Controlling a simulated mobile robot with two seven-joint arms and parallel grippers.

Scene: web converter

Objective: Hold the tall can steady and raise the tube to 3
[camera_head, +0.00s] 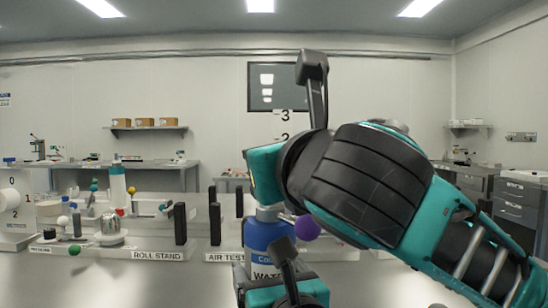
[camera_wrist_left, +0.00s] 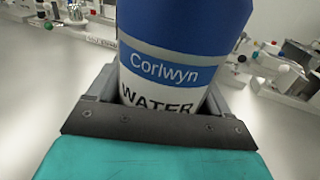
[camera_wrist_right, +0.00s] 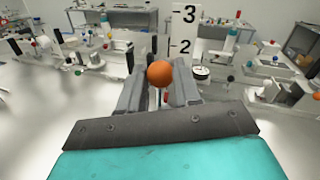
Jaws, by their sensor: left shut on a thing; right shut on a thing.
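The tall can (camera_head: 268,236) is blue and white with "Corlwyn WATER" on it. It stands upright between the jaws of my left gripper, which is shut on it; it fills the left wrist view (camera_wrist_left: 165,60). My right gripper (camera_wrist_right: 162,92) is shut on the tube, of which an orange ball (camera_wrist_right: 159,73) and a thin stem below it show between the fingers. A white scale plate with 2 and 3 (camera_wrist_right: 187,40) stands just behind the ball, which appears below the 2. In the head view my right arm hides the right fingers and the tube.
A purple ball (camera_head: 306,228) shows beside the can, under my right arm. A roll stand (camera_head: 158,256) with several coloured knobs lies to the left. An air test sign (camera_head: 222,257) stands left of the can.

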